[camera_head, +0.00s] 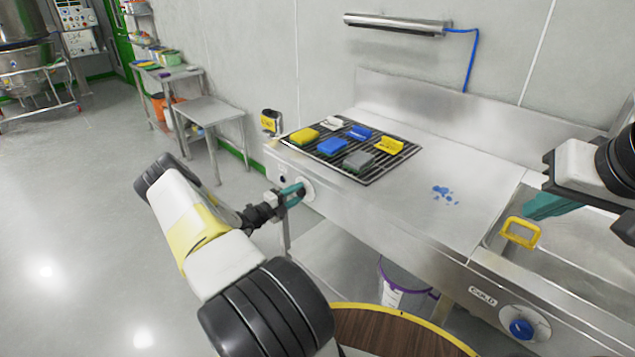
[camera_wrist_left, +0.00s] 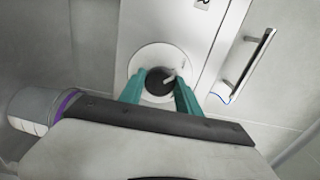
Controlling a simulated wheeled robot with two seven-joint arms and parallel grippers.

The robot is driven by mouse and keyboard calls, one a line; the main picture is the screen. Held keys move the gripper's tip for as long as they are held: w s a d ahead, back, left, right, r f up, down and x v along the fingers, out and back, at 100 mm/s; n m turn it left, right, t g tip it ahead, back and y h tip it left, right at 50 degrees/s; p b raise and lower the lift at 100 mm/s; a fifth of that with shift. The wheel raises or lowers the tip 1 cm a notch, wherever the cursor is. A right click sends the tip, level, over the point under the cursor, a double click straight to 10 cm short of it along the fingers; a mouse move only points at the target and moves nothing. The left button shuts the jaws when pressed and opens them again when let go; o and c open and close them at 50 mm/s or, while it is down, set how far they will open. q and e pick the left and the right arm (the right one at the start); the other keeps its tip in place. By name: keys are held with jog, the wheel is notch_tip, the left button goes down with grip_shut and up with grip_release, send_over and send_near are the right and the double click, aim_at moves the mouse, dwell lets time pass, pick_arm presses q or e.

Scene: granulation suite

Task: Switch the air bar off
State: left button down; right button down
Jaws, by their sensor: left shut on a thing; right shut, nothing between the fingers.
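The air bar (camera_head: 397,23) is a metal tube on the wall above the bench, with a blue hose at its right end. A round pale dial plate (camera_head: 308,189) sits on the bench front at the left. My left gripper (camera_head: 297,192) is at this dial. In the left wrist view the teal fingers of my left gripper (camera_wrist_left: 158,95) are around a dark knob (camera_wrist_left: 157,80) with a light pointer mark, on the white plate; they are shut on it. My right gripper (camera_head: 540,207) is shut and empty, above the sink at the right, near a yellow handle (camera_head: 521,232).
A black grille (camera_head: 378,173) on the bench holds several yellow, blue, grey and white blocks. Blue bits (camera_head: 445,194) lie right of it. A blue knob (camera_head: 521,328) labelled COLD is on the right front. A purple-rimmed bucket (camera_head: 395,293) stands below. Floor at left is clear.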

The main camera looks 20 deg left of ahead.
dwell(0.3)
pick_arm(q)
jog(key=c, duration=0.9)
grip_release()
jog(key=shift+o, duration=0.2)
jog(key=v, duration=0.8)
jog(key=shift+w, duration=0.1)
